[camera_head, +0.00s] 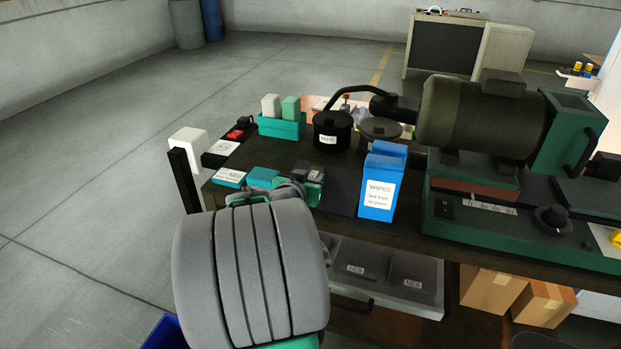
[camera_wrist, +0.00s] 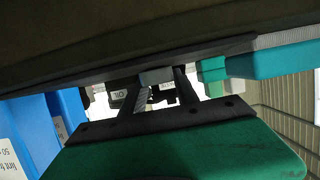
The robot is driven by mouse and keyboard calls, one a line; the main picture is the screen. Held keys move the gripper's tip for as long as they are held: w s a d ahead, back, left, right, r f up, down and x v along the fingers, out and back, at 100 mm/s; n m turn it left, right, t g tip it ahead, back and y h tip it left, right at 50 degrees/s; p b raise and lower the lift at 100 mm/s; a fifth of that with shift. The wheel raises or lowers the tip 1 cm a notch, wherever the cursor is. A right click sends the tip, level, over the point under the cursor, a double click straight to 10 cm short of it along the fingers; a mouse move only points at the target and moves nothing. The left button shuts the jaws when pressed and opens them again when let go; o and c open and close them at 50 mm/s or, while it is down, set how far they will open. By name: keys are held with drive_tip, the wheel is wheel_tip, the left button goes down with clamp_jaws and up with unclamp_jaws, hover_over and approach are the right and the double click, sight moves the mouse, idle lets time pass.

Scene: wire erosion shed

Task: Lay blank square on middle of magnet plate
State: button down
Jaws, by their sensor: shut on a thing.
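My gripper (camera_head: 300,178) is over the front left of the bench, partly hidden behind my own arm in the head view. In the wrist view my gripper (camera_wrist: 158,90) has its two dark fingers either side of a small grey block (camera_wrist: 156,76), apparently the blank, and is shut on it. The block is close to a dark surface across the top of that view; I cannot tell whether they touch. The head view does not show the blank clearly. I cannot pick out the magnet plate with certainty in either view.
A blue wipes box (camera_head: 378,185) stands right of my gripper and shows in the wrist view (camera_wrist: 28,130). A black jar (camera_head: 332,134) and a teal holder (camera_head: 281,127) stand behind. A green machine (camera_head: 520,233) fills the right.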

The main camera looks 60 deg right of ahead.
drive_tip(key=shift+r, duration=0.1)
drive_tip(key=c, duration=1.4)
unclamp_jaws()
drive_tip(key=shift+f, duration=0.25)
drive_tip(key=o, duration=0.5)
drive_tip(key=shift+r, duration=0.1)
